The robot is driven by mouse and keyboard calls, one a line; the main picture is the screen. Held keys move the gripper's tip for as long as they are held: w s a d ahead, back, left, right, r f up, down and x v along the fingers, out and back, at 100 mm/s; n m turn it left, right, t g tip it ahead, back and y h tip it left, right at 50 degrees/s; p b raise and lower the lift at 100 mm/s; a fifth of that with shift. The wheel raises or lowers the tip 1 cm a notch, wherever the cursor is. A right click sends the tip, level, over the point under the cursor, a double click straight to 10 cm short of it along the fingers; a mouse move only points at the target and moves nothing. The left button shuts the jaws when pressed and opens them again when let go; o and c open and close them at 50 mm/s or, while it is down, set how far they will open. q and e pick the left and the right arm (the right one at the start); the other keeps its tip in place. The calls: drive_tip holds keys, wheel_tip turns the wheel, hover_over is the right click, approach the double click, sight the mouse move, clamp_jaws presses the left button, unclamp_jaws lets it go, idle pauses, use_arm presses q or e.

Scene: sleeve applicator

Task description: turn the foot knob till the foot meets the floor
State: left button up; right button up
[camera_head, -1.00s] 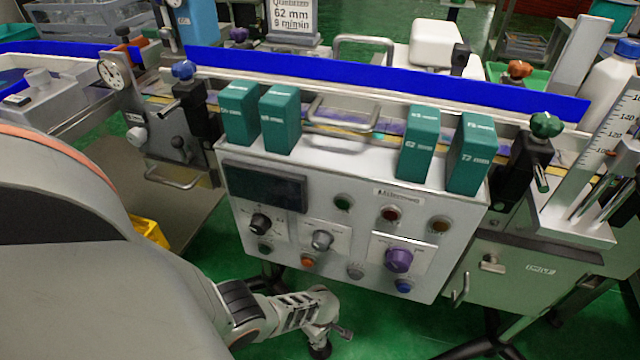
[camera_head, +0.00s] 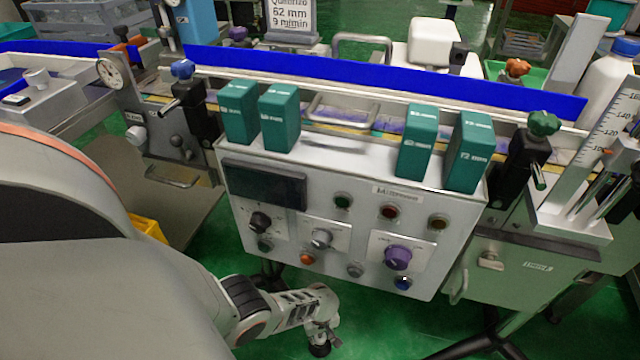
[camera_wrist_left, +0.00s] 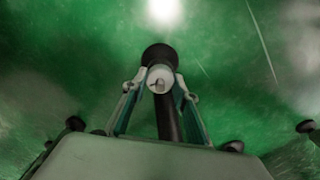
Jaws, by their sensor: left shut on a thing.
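In the head view my left gripper (camera_head: 325,328) is low down, below the front of the grey control panel and near the green floor. In the left wrist view its two fingers (camera_wrist_left: 160,88) are closed in on a small pale round knob (camera_wrist_left: 160,77). A dark round foot pad (camera_wrist_left: 157,54) shows just beyond the knob, and a dark rod (camera_wrist_left: 168,122) runs from it towards the camera. The foot pad also shows under the gripper in the head view (camera_head: 319,350). I cannot tell whether it touches the floor. My right gripper is not in view.
The control panel (camera_head: 345,270) with several knobs and buttons hangs above my left gripper. Teal blocks (camera_head: 279,118) stand on its top. A green-grey cabinet (camera_head: 535,280) is at the right, with dark legs (camera_head: 490,325) below. The floor (camera_head: 390,325) right of the gripper is open.

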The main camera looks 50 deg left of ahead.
sight(320, 336)
use_arm(q)
drive_tip(key=shift+a, duration=0.1)
drive_tip(key=o, duration=1.1)
drive_tip(key=shift+r, duration=0.1)
drive_tip(key=shift+w+d+r, duration=0.1)
drive_tip(key=shift+d+r, duration=0.1)
drive_tip(key=shift+r, duration=0.2)
drive_tip(key=shift+a+r, duration=0.1)
drive_tip(key=shift+r, duration=0.75)
wheel_tip(320, 336, up, 9)
drive_tip(key=shift+r, duration=0.15)
drive_tip(key=shift+a, duration=0.1)
